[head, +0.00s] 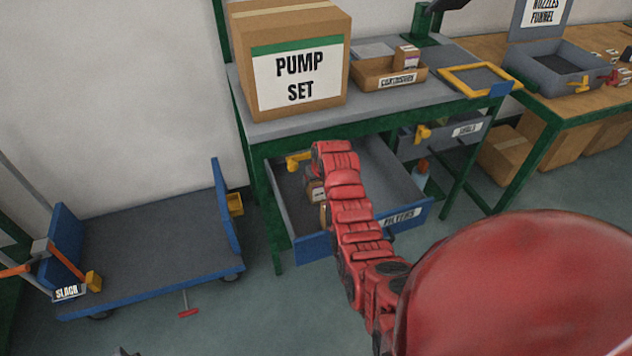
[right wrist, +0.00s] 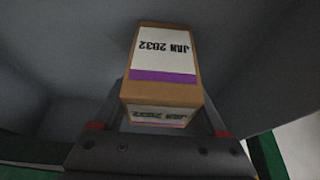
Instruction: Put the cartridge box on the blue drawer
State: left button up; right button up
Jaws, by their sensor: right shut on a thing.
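The blue-fronted drawer (head: 316,247), labelled FILTERS, stands pulled out under the grey bench. My right arm reaches over its front, and the right gripper is mostly hidden by the arm in the head view. In the right wrist view my right gripper (right wrist: 157,125) is shut on a brown cartridge box (right wrist: 163,88) with a white JAN 2032 label and a purple stripe. Grey surfaces surround the box; I cannot tell whether it touches the drawer floor. A small dark tip at the bottom edge of the head view may be my left gripper (head: 125,351).
On the bench stand a large PUMP SET box (head: 300,110), a cardboard CARTRIDGES tray (head: 372,82) holding a similar small box (head: 407,57), and a yellow frame (head: 480,80). A grey TOOLS drawer (head: 440,143) is beside the blue one. A blue cart (head: 150,240) stands left.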

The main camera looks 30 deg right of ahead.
jog(key=shift+f, duration=0.15)
jog(key=o, duration=1.4)
jog(key=shift+r, duration=0.25)
jog(key=v, duration=1.2)
jog(key=shift+f, duration=0.15)
